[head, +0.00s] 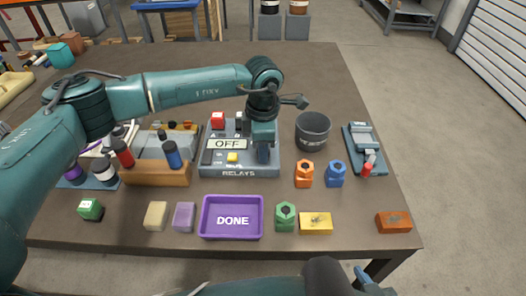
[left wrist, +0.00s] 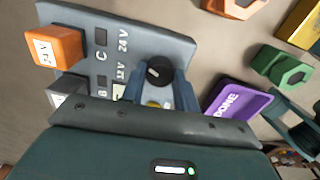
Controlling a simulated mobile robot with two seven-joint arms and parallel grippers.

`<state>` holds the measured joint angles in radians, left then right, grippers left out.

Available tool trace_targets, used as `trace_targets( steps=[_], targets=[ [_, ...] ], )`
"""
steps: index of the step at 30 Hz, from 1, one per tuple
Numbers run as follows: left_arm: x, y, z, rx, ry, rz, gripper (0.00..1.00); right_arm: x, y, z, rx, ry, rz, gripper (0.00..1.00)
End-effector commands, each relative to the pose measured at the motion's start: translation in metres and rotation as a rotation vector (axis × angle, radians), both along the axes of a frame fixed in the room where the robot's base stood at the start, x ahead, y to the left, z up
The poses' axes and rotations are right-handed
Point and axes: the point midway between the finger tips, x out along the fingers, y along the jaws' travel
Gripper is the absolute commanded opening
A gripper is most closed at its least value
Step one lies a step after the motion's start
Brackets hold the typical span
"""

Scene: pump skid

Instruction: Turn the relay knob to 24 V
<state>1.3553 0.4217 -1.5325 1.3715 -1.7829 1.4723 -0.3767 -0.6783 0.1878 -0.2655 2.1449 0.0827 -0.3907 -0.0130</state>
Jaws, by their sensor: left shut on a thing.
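The grey relay panel (head: 240,172) stands on the table, marked RELAYS, with an OFF plate on it. My left gripper (head: 264,156) reaches down onto its right part and hides the knob there. In the left wrist view the black round relay knob (left wrist: 158,70) sits between the two blue fingers of my left gripper (left wrist: 160,82), which is shut on it. A small light mark shows on the knob; which label it points to I cannot tell. Labels 12 V and 24 V show beside it. Part of my right gripper (head: 370,284) shows at the bottom edge; its jaws are unclear.
A purple DONE tray (head: 232,237) lies in front of the panel. Orange (head: 304,174), blue (head: 336,174) and green (head: 285,216) fittings stand to the right. A dark pot (head: 313,131) is behind them. A wooden rack (head: 156,174) stands left of the panel.

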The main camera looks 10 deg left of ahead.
Motion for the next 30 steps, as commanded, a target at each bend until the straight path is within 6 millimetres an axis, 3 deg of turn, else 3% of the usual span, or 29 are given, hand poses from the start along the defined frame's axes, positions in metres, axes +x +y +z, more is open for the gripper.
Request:
trace_targets(
  steps=[23, 24, 30],
  targets=[
    [-0.0001, -0.0009, 0.0004, -0.003, -0.001, -0.107, 0.08, 0.0038, 0.0009, -0.0015, 0.032, -0.008, -0.021, 0.36],
    [-0.0001, -0.0009, 0.0004, -0.003, -0.001, -0.107, 0.33, 0.0036, 0.001, -0.0018, 0.031, -0.008, -0.021, 0.36],
    [-0.0001, -0.0006, 0.0003, -0.002, 0.0, -0.105, 0.49, 0.0031, 0.001, -0.0026, 0.028, -0.007, -0.017, 0.36]
  ],
)
